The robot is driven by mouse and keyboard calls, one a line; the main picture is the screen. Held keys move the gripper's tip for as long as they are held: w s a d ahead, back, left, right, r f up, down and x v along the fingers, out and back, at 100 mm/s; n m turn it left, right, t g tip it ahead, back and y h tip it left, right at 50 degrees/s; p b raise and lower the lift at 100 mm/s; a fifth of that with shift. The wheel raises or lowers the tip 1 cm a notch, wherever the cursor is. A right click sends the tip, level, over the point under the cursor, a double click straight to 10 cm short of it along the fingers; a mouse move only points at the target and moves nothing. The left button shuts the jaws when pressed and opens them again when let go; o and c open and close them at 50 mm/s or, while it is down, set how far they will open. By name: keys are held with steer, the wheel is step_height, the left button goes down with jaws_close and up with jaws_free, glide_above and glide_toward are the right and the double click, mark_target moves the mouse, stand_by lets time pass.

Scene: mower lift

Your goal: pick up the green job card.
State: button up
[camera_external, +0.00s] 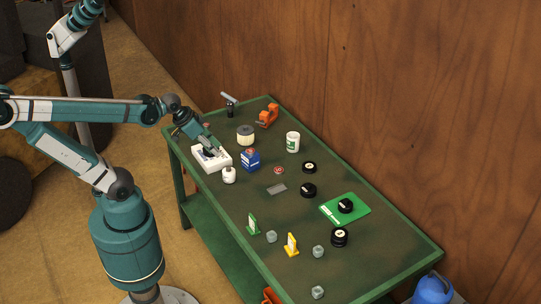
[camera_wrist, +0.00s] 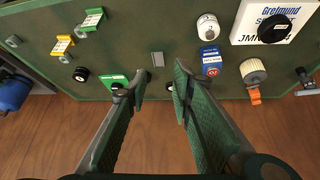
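A flat green card (camera_external: 331,208) with a white strip lies on the right part of the table, with a black puck (camera_external: 345,205) on it. In the wrist view the green card (camera_wrist: 108,79) is partly hidden behind my left finger. A small upright green tag (camera_external: 253,225) stands near the front edge, and it shows at the upper left of the wrist view (camera_wrist: 92,20). I cannot tell from its print which is the job card. My gripper (camera_wrist: 160,82) is open and empty above the table. In the external view my gripper (camera_external: 211,144) overlaps the white box.
A yellow tag (camera_external: 291,245), several pucks and grey nuts stand rightward. A wooden wall (camera_external: 430,100) borders the table.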

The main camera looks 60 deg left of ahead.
steer(key=w+d+f+m+g+h+b, duration=0.2)
steer(key=w+d+f+m+h+b, duration=0.2)
steer(key=d+f, duration=0.4)
steer(key=m+g+h+b, duration=0.4)
steer(key=m+h+b, duration=0.35)
steer(key=m, duration=0.55)
glide_toward(253, 219)
steer(key=shift+w+d+f+h+p, duration=0.15)
steer(key=shift+w+f+h+p, duration=0.1)
steer(key=shift+f, duration=0.45)
steer(key=shift+w+d+f+h+p, duration=0.1)
steer(key=shift+f+h+p, duration=0.1)
steer(key=shift+f, duration=0.55)
steer(key=shift+d, duration=0.1)
steer(key=shift+b+x, duration=0.3)
steer(key=shift+x, duration=0.9)
steer(key=shift+b+x, duration=0.9)
steer(key=shift+x, duration=1.7)
steer(key=shift+s+r, duration=0.1)
steer(key=shift+s, duration=0.05)
